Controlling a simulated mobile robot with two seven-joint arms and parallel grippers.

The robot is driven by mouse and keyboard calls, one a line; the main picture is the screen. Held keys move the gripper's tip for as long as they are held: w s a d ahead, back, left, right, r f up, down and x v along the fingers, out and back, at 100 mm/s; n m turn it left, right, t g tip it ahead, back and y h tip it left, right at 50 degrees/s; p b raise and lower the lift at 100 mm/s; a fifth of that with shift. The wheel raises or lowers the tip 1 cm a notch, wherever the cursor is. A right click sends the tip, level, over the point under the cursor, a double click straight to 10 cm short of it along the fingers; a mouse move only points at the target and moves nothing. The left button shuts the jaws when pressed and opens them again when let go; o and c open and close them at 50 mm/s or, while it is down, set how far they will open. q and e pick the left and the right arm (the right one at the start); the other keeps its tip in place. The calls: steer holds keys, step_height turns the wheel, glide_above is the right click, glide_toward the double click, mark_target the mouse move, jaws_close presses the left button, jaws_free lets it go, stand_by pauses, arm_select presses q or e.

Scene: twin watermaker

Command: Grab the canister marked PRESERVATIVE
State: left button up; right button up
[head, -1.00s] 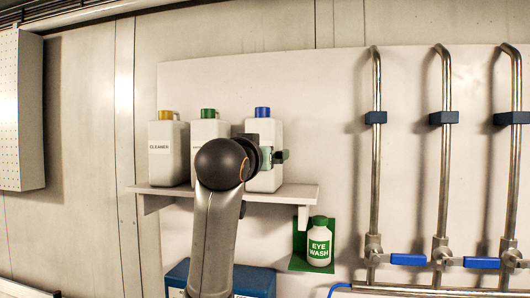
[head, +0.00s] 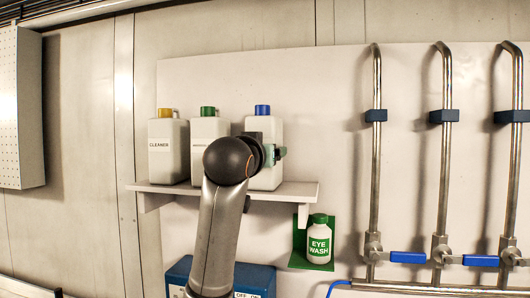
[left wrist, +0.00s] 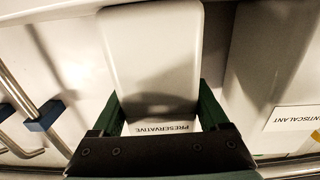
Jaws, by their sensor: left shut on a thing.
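The PRESERVATIVE canister (head: 268,181) is white with a blue cap and stands upright at the right of the shelf row. In the left wrist view the canister (left wrist: 152,50) fills the middle, and its label reads upside down. My left gripper (head: 275,154) is in front of it, with my wrist covering part of its body. In the left wrist view the gripper (left wrist: 160,110) has a green finger on each side of the canister and is shut on it. The canister's base is at shelf height. My right gripper is in neither view.
The ANTISCALANT canister (left wrist: 271,60), green-capped in the head view (head: 203,132), stands close beside. The CLEANER canister (head: 167,160) is further left on the shelf (head: 300,190). An eye wash bottle (head: 319,240) sits below right. Pipes (head: 375,150) with blue handles are further right.

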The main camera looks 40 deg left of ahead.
arm_select(q)
jaws_close()
steer(key=shift+r, duration=0.15)
steer(key=shift+r, duration=0.15)
